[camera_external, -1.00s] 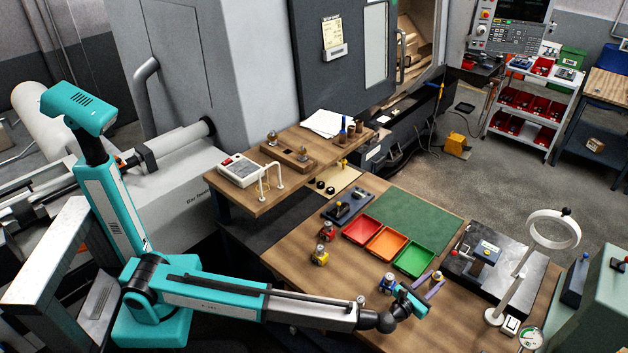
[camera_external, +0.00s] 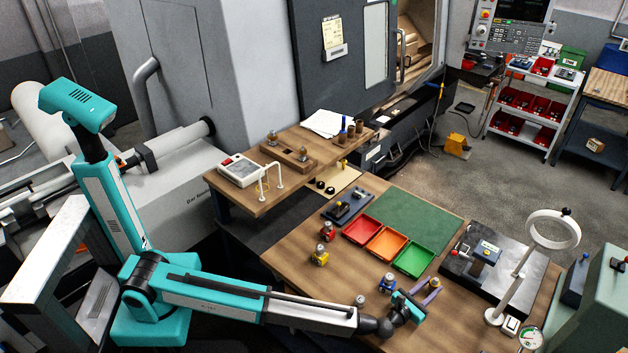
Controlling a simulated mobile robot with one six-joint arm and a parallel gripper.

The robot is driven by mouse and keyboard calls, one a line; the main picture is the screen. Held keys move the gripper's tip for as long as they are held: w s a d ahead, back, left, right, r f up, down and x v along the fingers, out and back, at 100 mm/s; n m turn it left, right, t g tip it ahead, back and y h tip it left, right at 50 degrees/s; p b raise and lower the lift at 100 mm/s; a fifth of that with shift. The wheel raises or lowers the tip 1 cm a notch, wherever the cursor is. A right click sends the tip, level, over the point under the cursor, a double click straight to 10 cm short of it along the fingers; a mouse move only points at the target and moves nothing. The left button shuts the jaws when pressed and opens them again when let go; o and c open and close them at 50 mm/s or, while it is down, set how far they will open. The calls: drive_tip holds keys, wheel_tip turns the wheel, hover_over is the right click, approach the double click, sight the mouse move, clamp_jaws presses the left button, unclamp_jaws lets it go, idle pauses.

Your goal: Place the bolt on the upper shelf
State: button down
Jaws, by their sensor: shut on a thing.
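My gripper (camera_external: 431,286) is low over the front right of the wooden bench, past the green tray. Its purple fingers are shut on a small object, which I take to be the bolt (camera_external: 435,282). The bolt is tiny here and partly hidden by the fingers; I cannot tell whether it touches the bench. The upper shelf (camera_external: 245,203) is the raised wooden board at the back left of the bench, far from my gripper.
A white switch box (camera_external: 240,170), a white hooked stand (camera_external: 270,180) and a wooden block (camera_external: 288,157) occupy the shelf. Red (camera_external: 361,229), orange (camera_external: 386,243) and green (camera_external: 414,258) trays lie mid-bench. Yellow (camera_external: 320,256), red (camera_external: 327,233) and blue (camera_external: 387,284) holders stand nearby.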

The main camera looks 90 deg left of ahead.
drive_tip(key=c, duration=1.3)
unclamp_jaws()
drive_tip(key=shift+r, duration=0.15)
drive_tip(key=shift+s+d, duration=0.35)
drive_tip(key=shift+s, duration=0.2)
drive_tip(key=b+v, duration=0.3)
drive_tip(key=v, duration=0.6)
drive_tip(key=shift+b+v, duration=0.35)
drive_tip(key=shift+v, duration=0.55)
drive_tip(key=shift+o, duration=0.6)
